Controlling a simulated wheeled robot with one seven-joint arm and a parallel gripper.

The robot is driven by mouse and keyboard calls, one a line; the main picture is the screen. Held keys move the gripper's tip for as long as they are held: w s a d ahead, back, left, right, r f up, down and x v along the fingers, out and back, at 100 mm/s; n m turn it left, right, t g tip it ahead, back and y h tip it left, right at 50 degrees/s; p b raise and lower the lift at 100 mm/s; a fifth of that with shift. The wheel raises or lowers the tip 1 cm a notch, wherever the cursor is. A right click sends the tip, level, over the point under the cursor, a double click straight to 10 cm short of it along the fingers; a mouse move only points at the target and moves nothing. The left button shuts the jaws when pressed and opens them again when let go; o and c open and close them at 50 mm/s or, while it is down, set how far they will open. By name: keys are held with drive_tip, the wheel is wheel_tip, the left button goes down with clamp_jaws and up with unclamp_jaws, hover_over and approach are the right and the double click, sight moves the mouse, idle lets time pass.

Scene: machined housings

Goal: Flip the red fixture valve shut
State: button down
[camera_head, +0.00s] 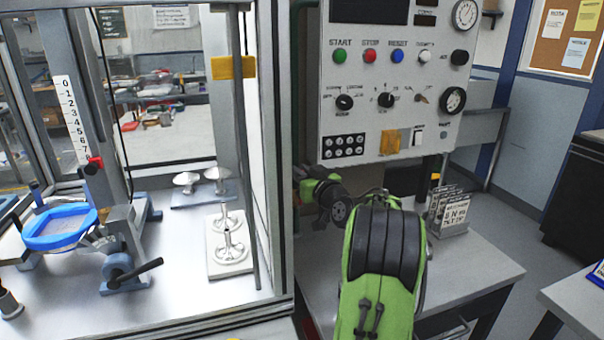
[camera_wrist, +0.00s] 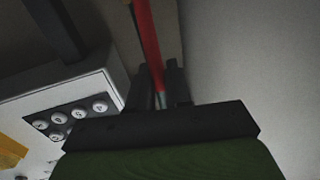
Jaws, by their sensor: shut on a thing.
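The red valve handle (camera_wrist: 147,35) is a long, thin red bar in the wrist view, running from the top edge down between my gripper's fingers. My gripper (camera_wrist: 160,85) is shut on it, with one dark finger on each side of the bar. The valve's body and pivot do not show clearly, so I cannot tell the valve's position. In the head view, my green and black arm reaches below the control panel, and the fingers and the red handle are hidden there.
The control panel (camera_head: 390,90) hangs above my arm, and its round buttons (camera_wrist: 78,115) show close at left in the wrist view. A framed enclosure with a grey post (camera_head: 271,150) stands just left. Printed signs (camera_head: 447,212) stand right on the bench (camera_head: 480,262).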

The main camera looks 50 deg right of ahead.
drive_tip(key=m, duration=0.1)
drive_tip(key=s+d+m+b, duration=0.1)
drive_tip(key=d+m, duration=0.1)
drive_tip(key=shift+s+d+f, duration=0.15)
drive_tip(key=shift+f, duration=0.15)
drive_tip(key=c, duration=1.3)
unclamp_jaws()
drive_tip(key=b+v, duration=0.1)
drive_tip(key=v, duration=0.6)
drive_tip(key=shift+s+f, duration=0.1)
drive_tip(key=shift+s, duration=0.15)
drive_tip(key=shift+o, duration=0.4)
